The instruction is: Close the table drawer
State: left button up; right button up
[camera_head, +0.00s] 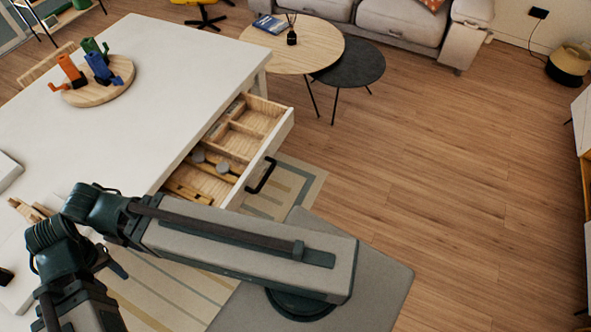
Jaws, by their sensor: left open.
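The table drawer (277,140) stands pulled out from the side of the white table (170,80). It has wooden compartments, a white front and a dark bar handle (262,176). Wooden utensils with round pale parts lie in its nearer compartments. My left arm crosses the lower left, and one of its links covers the drawer's near end. My left gripper (118,268) shows only as a small dark part behind the arm, open, left of the drawer and away from its handle. My right gripper is not in view.
A round wooden tray (88,95) with orange, blue and green items stands on the table. A round wood coffee table (300,50), a dark side table (352,65) and a grey sofa (400,22) stand behind. The wood floor right of the drawer is clear.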

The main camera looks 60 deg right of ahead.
aim_at(246, 135)
jog(key=z, duration=1.3)
jog(key=i+l, duration=0.35)
jog(key=l, duration=0.15)
jog(key=l+z, duration=0.2)
jog(key=l, duration=0.5)
